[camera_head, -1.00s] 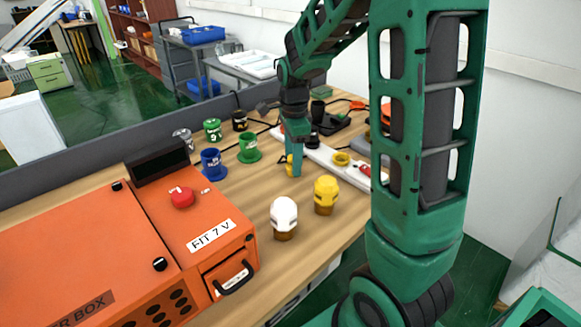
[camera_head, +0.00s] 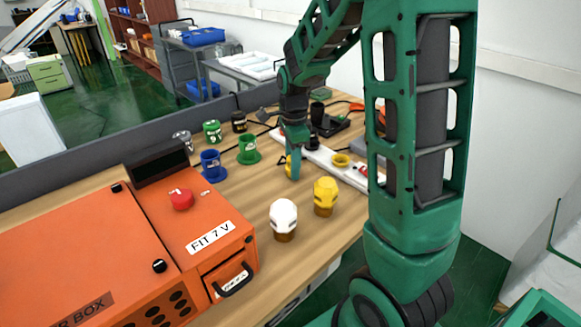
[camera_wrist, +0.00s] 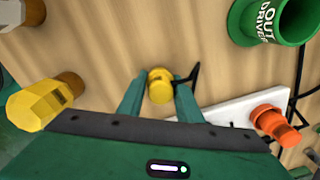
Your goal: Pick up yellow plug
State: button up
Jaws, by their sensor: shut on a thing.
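The yellow plug (camera_wrist: 160,86) sits between the two fingers of my gripper (camera_wrist: 158,96) in the wrist view, with a black cord running off to its upper right. In the head view my gripper (camera_head: 293,165) is low over the wooden table, just left of the white power strip, and its fingers hide most of the plug (camera_head: 288,162). The gripper is shut on the plug. I cannot tell whether the plug touches the table.
A yellow-capped bottle (camera_head: 325,196) and a white-capped bottle (camera_head: 284,217) stand in front of the gripper. Green (camera_head: 249,150) and blue (camera_head: 211,165) cups stand to the left. The white power strip (camera_head: 322,158) lies right, with an orange plug (camera_wrist: 274,124) at it. The orange box (camera_head: 80,250) fills the left front.

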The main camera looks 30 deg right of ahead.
notch_tip(320, 180, up, 4)
jog(key=shift+f, duration=0.25)
jog(key=s+a+r, duration=0.4)
jog(key=a+r, duration=0.3)
jog(key=a, duration=0.4)
jog(key=shift+s, duration=0.2)
jog(key=shift+r, duration=0.1)
jog(key=o, duration=0.5)
jog(key=c, duration=0.6)
jog(key=shift+o, duration=0.2)
jog(key=shift+d, duration=0.15)
